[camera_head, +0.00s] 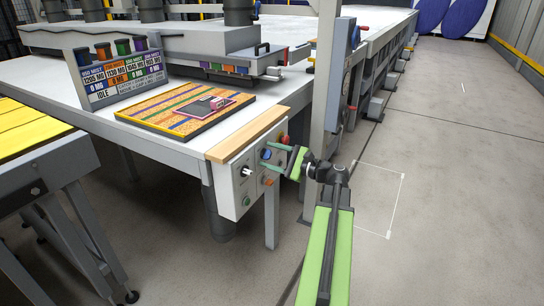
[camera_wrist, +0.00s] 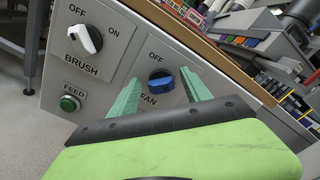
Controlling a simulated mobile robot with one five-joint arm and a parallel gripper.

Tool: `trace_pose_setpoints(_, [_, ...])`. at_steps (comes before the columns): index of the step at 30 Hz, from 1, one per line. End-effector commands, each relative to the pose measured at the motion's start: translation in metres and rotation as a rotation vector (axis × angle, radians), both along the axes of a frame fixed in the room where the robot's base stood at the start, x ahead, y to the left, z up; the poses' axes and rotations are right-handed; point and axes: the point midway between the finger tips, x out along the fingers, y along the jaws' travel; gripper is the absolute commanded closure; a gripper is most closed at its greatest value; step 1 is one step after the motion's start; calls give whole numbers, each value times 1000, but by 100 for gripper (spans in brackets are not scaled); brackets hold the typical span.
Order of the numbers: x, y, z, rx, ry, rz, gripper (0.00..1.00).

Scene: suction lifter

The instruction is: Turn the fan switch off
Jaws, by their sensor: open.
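The fan switch (camera_wrist: 161,80) is a blue rotary knob on a grey control panel, with "OFF" above it and a partly covered "FAN" label below. Its blue handle lies roughly sideways, not toward "OFF"; any "ON" label is hidden. It also shows as a small blue knob in the head view (camera_head: 266,154). My gripper (camera_wrist: 161,75) is open, its two green fingers on either side of the knob with visible gaps. In the head view my gripper (camera_head: 267,156) reaches the panel from the right. I cannot tell how far the fingertips are from the panel face.
A white brush switch (camera_wrist: 86,39) and a green feed button (camera_wrist: 69,103) are left of the fan switch. A red knob (camera_head: 283,139) and an orange button (camera_head: 268,182) are nearby. A wooden ledge (camera_head: 248,135) tops the panel; a grey post (camera_head: 325,80) stands close right.

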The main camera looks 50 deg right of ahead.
Motion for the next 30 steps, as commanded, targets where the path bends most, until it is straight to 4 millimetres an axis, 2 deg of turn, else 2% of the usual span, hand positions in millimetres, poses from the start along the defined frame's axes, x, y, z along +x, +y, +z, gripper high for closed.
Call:
trace_pose_setpoints(3, [0, 0, 0, 0, 0, 0, 44])
trace_pose_setpoints(16, [-1, -1, 0, 0, 1, -1, 100])
trace_pose_setpoints(23, [-1, -1, 0, -12, -2, -1, 100])
trace_pose_setpoints(30, [-2, -1, -1, -101, -24, -1, 100])
